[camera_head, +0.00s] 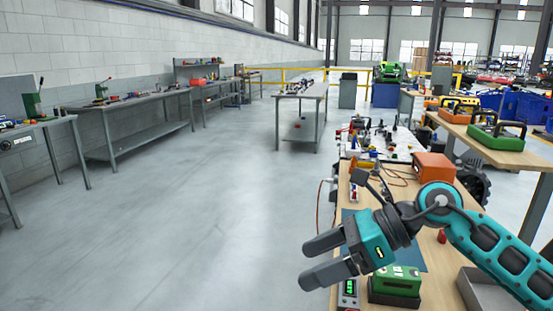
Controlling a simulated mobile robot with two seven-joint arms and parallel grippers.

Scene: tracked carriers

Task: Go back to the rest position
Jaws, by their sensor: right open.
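My right gripper (314,261) shows in the head view at the lower middle, at the end of my teal right arm coming in from the right. Its two dark fingers are apart, point left and hold nothing. It is in front of the left edge of the wooden workbench (428,268), partly over the grey floor in the picture. My left gripper is not in view.
A green box (400,283) and a small meter (348,292) are on the bench near my gripper. An orange box (434,167) stands farther back. A grey tray (487,291) is at the lower right. The floor (190,220) to the left is clear, with metal benches (140,98) along the wall.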

